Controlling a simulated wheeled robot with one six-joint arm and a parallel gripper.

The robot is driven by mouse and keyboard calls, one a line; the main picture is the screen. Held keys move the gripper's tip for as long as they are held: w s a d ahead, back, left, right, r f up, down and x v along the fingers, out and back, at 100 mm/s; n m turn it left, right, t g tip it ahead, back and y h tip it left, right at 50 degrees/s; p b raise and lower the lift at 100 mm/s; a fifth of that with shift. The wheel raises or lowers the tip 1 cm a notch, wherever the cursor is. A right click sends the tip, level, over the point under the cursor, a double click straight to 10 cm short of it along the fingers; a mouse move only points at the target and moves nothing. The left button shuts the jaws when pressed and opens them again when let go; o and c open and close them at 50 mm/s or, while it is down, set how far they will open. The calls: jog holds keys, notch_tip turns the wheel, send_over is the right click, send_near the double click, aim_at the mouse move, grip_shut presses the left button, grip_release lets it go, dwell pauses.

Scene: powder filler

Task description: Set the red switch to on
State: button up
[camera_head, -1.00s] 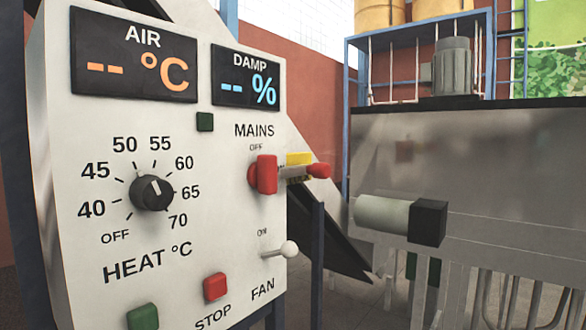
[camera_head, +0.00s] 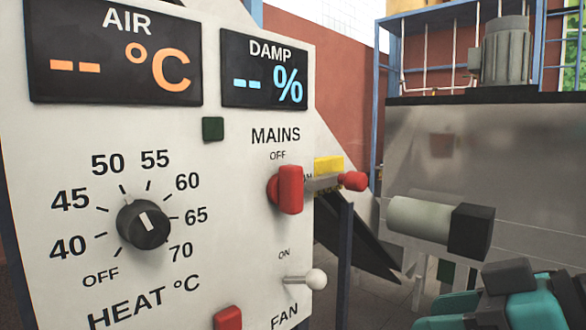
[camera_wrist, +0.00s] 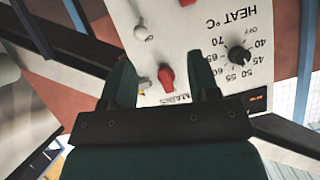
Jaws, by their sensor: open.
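The red switch (camera_head: 289,190) is a red handle below the MAINS and OFF labels on the white control panel (camera_head: 60,140). The upside-down wrist view shows the red switch (camera_wrist: 167,78) between my gripper's two dark green fingers. My gripper (camera_wrist: 164,66) is open and empty, facing the panel, with a gap to the switch.
A heat dial (camera_head: 144,223) is left of the switch. A white-tipped fan toggle (camera_head: 315,279) is below, near a red stop button (camera_head: 228,318). A red-ended rod (camera_head: 352,181) juts past the panel edge beside the switch. A grey cylinder (camera_head: 420,218) sticks out at right.

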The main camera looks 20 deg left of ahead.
jog(key=w+a+r+n+t+y+p, duration=0.1)
jog(key=w+a+r+t+y+p, duration=0.25)
jog(key=r, duration=0.55)
jog(key=y+p, duration=0.1)
jog(key=p, duration=0.7)
send_near(299, 186)
jog(key=x, duration=0.9)
jog(key=shift+w+a+r, duration=0.15)
jog(key=shift+a, duration=0.15)
jog(key=shift+w+a, duration=0.1)
jog(key=shift+a, duration=0.2)
jog(key=shift+c, duration=0.2)
jog(key=c, duration=0.9)
